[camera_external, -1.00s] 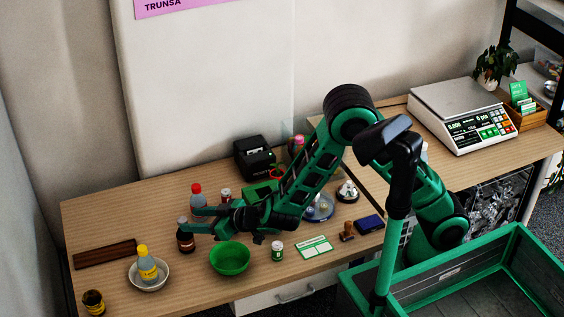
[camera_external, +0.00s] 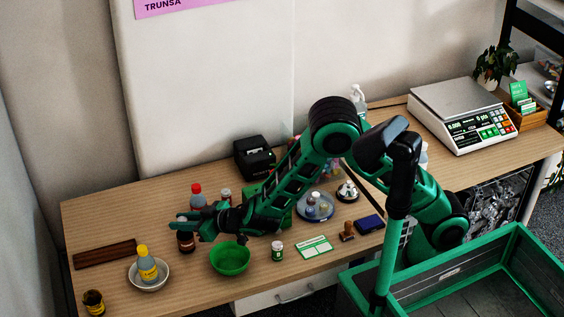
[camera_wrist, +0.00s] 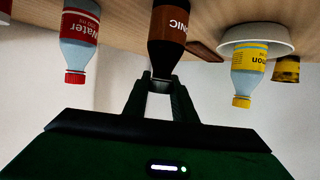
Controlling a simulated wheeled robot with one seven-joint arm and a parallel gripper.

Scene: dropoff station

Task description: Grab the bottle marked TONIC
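The brown bottle has a dark label whose visible letters read "NIC" in the wrist view (camera_wrist: 170,28), where it hangs neck down because that view is inverted. In the outside view the brown bottle (camera_external: 186,243) stands on the table, its top hidden behind my gripper (camera_external: 187,228). In the wrist view my gripper (camera_wrist: 160,88) has one finger on each side of the bottle's neck and pale cap. The fingers look open with a small gap; firm contact does not show.
A red-capped water bottle (camera_wrist: 78,45) stands close to the brown bottle. A yellow-capped bottle (camera_external: 147,268) stands in a white bowl (camera_external: 160,284). A green bowl (camera_external: 230,262) is near my gripper. A small amber jar (camera_external: 93,303) is at the front left, and a dark brown slab (camera_external: 105,254) lies behind it.

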